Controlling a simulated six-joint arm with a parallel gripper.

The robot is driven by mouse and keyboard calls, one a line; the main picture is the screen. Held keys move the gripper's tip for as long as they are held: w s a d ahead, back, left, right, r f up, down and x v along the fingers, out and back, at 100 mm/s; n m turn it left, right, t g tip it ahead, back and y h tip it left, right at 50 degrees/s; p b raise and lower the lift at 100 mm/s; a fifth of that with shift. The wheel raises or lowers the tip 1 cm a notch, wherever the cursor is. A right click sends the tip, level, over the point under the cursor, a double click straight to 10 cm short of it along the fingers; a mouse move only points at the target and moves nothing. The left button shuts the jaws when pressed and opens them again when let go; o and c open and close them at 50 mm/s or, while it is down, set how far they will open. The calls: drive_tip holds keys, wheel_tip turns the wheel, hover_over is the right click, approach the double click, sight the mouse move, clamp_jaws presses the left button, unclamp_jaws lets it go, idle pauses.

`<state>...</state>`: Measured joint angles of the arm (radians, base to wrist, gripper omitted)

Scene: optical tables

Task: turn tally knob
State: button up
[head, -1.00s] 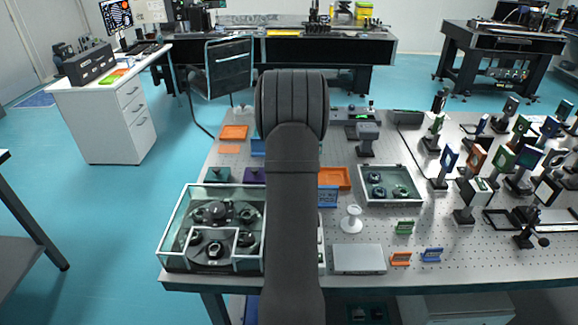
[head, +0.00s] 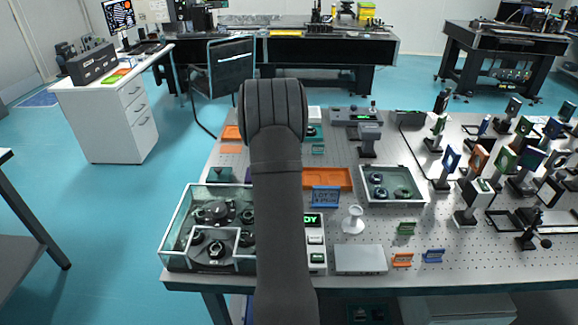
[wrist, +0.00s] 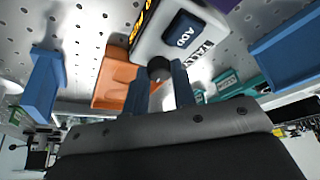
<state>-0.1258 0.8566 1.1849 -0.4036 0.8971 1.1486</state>
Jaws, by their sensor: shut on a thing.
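The dark round tally knob (wrist: 159,68) shows in the wrist view on a white device (wrist: 165,28). The device has a dark blue ADD button (wrist: 182,36), a TALLY label and a display with yellow-orange lettering. My gripper (wrist: 160,78) has its two blue-grey fingers at either side of the knob and is shut on it. The lower part of the knob is partly hidden between the fingers. In the head view my own arm hides the gripper and the knob.
In the wrist view an orange piece (wrist: 115,78), a blue piece (wrist: 42,85) and teal pieces (wrist: 245,80) are close around my gripper. In the head view a glass-walled box (head: 178,228) and a white box with a green display (head: 316,240) flank my arm.

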drive_tip(key=shift+m+g, duration=0.3)
drive_tip(key=shift+m, duration=0.7)
drive_tip(key=o, duration=0.7)
drive_tip(key=shift+a+r, duration=0.1)
drive_tip(key=shift+r, duration=0.05)
drive_tip(key=v, duration=1.7)
drive_tip(key=shift+a, duration=0.3)
drive_tip(key=shift+w, duration=0.15)
